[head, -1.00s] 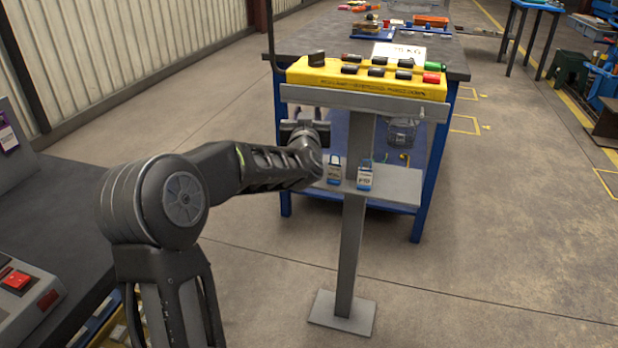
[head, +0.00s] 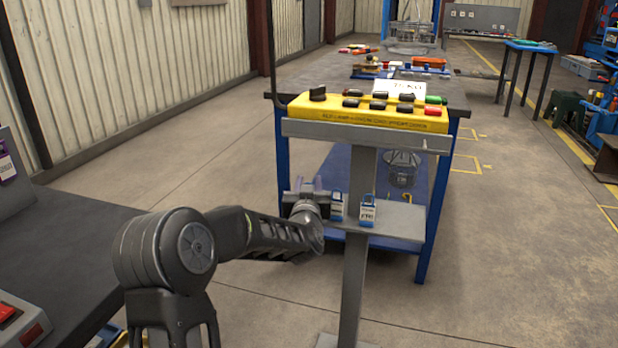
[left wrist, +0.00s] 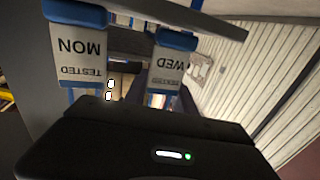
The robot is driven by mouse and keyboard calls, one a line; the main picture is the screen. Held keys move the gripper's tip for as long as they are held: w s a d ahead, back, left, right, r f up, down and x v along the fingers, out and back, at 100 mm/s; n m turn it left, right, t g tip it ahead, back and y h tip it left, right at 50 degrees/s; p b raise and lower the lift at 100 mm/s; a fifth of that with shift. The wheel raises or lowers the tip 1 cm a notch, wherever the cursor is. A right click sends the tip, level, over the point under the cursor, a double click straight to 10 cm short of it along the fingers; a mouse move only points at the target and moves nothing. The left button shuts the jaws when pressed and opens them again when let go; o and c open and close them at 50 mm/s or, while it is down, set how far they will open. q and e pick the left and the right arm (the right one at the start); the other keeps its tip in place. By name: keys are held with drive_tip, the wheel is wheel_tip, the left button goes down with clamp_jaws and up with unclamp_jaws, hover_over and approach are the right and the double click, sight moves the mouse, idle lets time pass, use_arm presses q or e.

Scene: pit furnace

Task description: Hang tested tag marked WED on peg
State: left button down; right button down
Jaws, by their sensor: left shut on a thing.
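The tag marked WED (left wrist: 168,74) shows in the left wrist view, white with a blue top and upside-down lettering. My left gripper (head: 309,191) is shut on it at the left end of the stand's lower grey bar (head: 398,226). In the head view the gripper and wrist hide the WED tag. A tag marked MON (left wrist: 76,55) is beside it in the left wrist view. In the head view, one blue-topped tag (head: 337,206) and a tag reading FRI (head: 368,211) are right of my gripper. I cannot make out a free peg. My right gripper is out of view.
A yellow control box (head: 370,115) sits on top of the grey stand. Behind it is a blue-legged workbench (head: 418,240). A dark bench (head: 75,235) with a purple-topped tag (head: 8,165) on a panel is at left.

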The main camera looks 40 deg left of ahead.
use_arm(q)
drive_tip(key=shift+f, duration=0.1)
drive_tip(key=shift+f, duration=0.15)
drive_tip(key=c, duration=1)
unclamp_jaws()
drive_tip(key=shift+c, duration=0.2)
drive_tip(key=p+v, duration=0.1)
drive_tip(key=v, duration=0.6)
drive_tip(key=shift+s+d+p, duration=0.15)
drive_tip(key=shift+s+p, duration=0.2)
drive_tip(key=shift+s, duration=0.05)
